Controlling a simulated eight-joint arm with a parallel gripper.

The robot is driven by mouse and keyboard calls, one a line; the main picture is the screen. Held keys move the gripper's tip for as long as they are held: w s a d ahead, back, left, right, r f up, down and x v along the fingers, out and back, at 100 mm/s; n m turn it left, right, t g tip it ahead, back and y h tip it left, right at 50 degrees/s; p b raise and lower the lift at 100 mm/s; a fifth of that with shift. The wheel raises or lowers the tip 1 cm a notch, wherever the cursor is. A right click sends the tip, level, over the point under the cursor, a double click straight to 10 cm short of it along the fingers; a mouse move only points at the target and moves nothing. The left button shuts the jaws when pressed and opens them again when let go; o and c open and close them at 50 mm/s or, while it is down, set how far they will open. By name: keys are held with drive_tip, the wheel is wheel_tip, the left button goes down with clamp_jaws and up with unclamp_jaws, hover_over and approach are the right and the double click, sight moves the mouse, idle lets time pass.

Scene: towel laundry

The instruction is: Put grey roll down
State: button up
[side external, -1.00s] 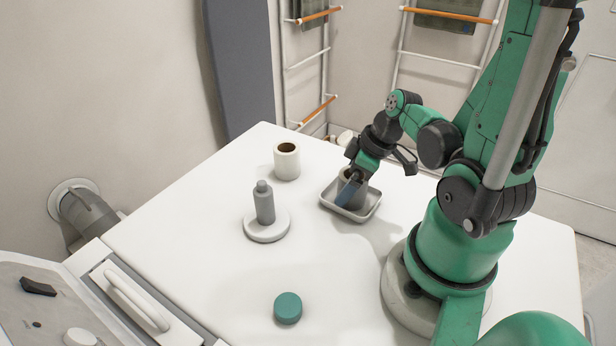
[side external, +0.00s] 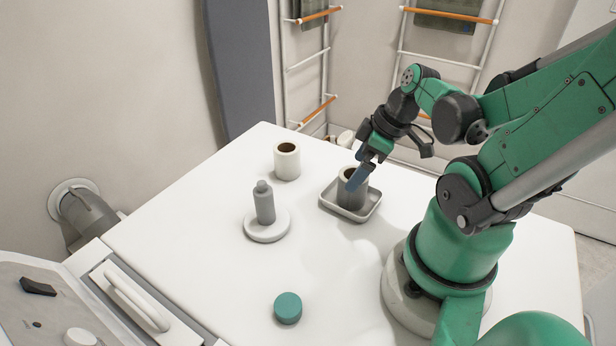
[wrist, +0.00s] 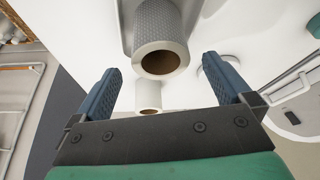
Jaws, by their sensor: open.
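The grey roll (side external: 351,192) stands upright in a shallow grey tray (side external: 366,211) on the white table. In the wrist view the grey roll (wrist: 157,28) shows its brown open core between and beyond the fingers. My gripper (side external: 362,178) is just above and in front of the roll, with its blue fingers apart. In the wrist view my gripper (wrist: 162,85) is open with nothing between its fingertips. From the side, a finger covers part of the roll's upper side.
A white roll (side external: 287,163) stands left of the tray. A grey bottle (side external: 264,204) stands on a round white dish (side external: 267,228). A teal puck (side external: 288,308) lies near the front. The table between them is clear.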

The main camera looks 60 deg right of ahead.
drive_tip(key=shift+a+v, duration=0.4)
drive_tip(key=shift+v, duration=3.55)
drive_tip(key=w+a+m+t+h, duration=0.1)
drive_tip(key=w+a+m+t, duration=0.1)
drive_tip(key=w+a, duration=0.8)
drive_tip(key=shift+w+a+m+t, duration=0.3)
drive_tip(key=shift+w+m+t, duration=0.1)
drive_tip(key=shift+w, duration=0.4)
